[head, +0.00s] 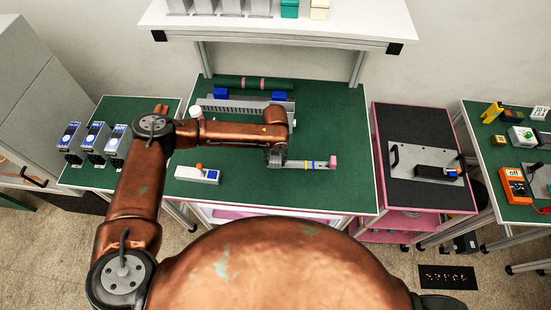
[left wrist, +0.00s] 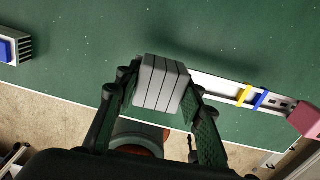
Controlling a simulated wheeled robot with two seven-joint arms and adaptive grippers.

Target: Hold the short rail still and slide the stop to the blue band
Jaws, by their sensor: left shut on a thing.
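The short rail (head: 297,165) lies on the green table mat in the head view, and it also shows in the left wrist view (left wrist: 215,84). It carries a yellow band (left wrist: 243,95) and a blue band (left wrist: 260,100), with a pink block (left wrist: 304,121) at its far end. My left gripper (head: 275,160) is at the rail's left end. In the left wrist view its fingers (left wrist: 161,88) are shut on a grey ribbed block (left wrist: 160,82), which looks like the stop. The block is apart from the yellow and blue bands. Its underside is hidden. My right gripper is not in view.
A long slotted grey rail (head: 250,107) with blue blocks lies behind my left arm. A white box with an orange knob (head: 197,175) stands to the left. A pink-framed cart (head: 420,190) is at the right. The mat's front right is clear.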

